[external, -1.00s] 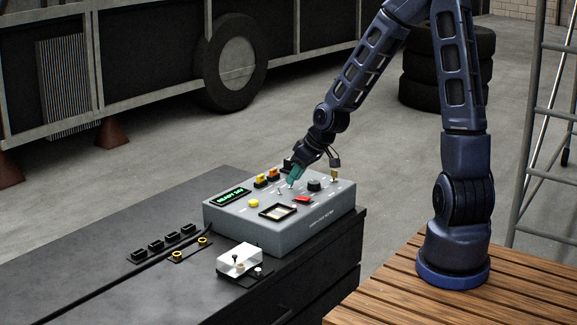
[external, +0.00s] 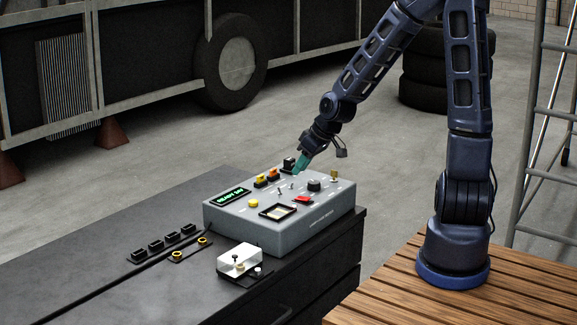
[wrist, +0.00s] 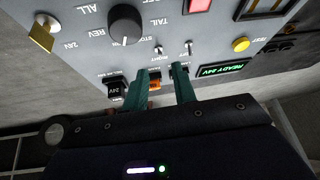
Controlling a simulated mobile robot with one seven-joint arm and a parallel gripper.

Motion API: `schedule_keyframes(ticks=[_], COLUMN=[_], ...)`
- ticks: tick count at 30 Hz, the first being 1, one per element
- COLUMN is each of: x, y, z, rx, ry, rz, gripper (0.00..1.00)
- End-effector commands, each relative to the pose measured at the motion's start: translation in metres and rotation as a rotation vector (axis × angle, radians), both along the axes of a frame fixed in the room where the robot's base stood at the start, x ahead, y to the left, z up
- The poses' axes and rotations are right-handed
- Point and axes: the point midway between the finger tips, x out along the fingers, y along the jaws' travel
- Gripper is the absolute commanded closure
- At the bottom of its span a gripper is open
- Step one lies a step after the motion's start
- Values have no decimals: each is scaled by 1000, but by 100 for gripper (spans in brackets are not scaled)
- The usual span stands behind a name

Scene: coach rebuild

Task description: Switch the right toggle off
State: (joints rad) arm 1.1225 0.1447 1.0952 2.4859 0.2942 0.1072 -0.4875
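The grey control box (external: 325,222) sits on the dark bench. Two small metal toggles stand on its top: the right toggle (external: 292,187), beside the black knob, and the left toggle (external: 279,190). In the upside-down wrist view, the right toggle (wrist: 158,50) is on the left and the left toggle (wrist: 189,47) is on the right. Which way each lever leans is too small to tell surely. My gripper (external: 297,172) is just behind and above the toggles, touching neither. In the wrist view its teal fingers (wrist: 161,78) are apart with nothing held between them.
The box also carries a black knob (external: 314,185), a red rocker (external: 302,199), a yellow button (external: 253,203) and a lit green display (external: 230,196). Orange, yellow and black fuse-like blocks (external: 273,174) line its back edge near my fingers. A white-topped unit (external: 238,260) stands in front.

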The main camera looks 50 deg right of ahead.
Motion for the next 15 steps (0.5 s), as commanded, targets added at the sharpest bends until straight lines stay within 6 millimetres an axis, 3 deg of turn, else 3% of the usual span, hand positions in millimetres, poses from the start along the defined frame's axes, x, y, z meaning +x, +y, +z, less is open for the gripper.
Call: schedule_keyframes(ticks=[15], x=[-5], y=[-3], z=[11], rx=[1], ry=[-3], rz=[-2], gripper=[73])
